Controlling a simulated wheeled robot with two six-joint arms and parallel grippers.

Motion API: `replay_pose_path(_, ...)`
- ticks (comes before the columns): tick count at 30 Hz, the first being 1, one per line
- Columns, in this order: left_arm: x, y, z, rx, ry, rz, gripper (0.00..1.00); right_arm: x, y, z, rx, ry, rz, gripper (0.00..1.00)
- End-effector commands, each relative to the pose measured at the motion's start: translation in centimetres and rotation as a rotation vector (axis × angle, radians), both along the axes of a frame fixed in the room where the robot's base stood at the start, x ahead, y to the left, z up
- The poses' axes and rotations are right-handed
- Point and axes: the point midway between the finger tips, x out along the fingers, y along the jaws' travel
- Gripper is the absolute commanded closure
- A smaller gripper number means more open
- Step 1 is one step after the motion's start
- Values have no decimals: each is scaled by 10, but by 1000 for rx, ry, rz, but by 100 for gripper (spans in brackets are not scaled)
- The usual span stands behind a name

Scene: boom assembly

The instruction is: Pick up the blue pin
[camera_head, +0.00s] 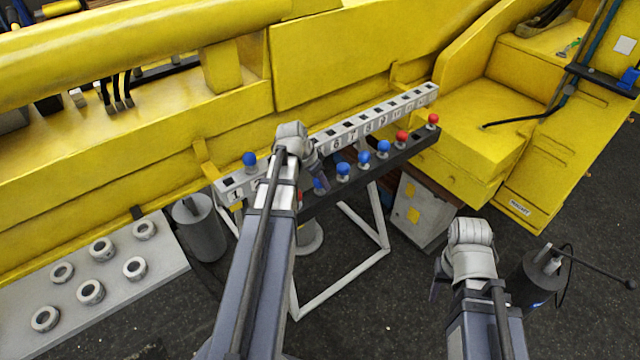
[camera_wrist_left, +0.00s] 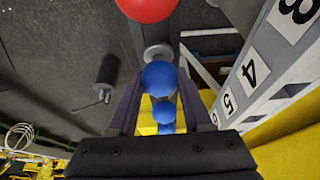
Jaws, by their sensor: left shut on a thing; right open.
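Several blue pins with round heads stand in a dark rail (camera_head: 410,150); one blue pin (camera_head: 343,170) is just right of my left gripper (camera_head: 318,180). In the left wrist view, my left gripper (camera_wrist_left: 158,80) has its two fingers on either side of a blue pin (camera_wrist_left: 158,77) and is shut on it. More blue heads (camera_wrist_left: 164,112) line up behind it. In the head view the held pin is partly hidden by the gripper. My right gripper (camera_head: 438,285) is open, low at the right, away from the rail, its fingers mostly hidden.
A white numbered rack (camera_head: 350,130) runs behind the dark rail and holds a blue pin (camera_head: 249,160) near slot 1. Red pins (camera_head: 402,137) stand at the dark rail's right end. A yellow boom (camera_head: 350,60) lies behind. A grey plate (camera_head: 110,300) with several rings is at left.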

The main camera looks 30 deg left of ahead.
Motion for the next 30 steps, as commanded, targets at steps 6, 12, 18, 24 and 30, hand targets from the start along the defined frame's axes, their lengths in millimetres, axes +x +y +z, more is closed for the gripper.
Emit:
replay_pose_path(6,0,0,11,0,0,0,100,0,0,10,0,0,-1,50)
replay_pose_path(12,0,0,34,0,0,0,100,0,0,34,1,0,-4,50)
replay_pose_path(18,0,0,66,0,0,0,100,0,0,66,0,2,-1,50)
replay_pose_path(24,0,0,93,0,0,0,100,-1,0,93,0,3,-1,50)
replay_pose_path(30,0,0,101,0,0,0,100,-1,0,101,1,4,-4,50)
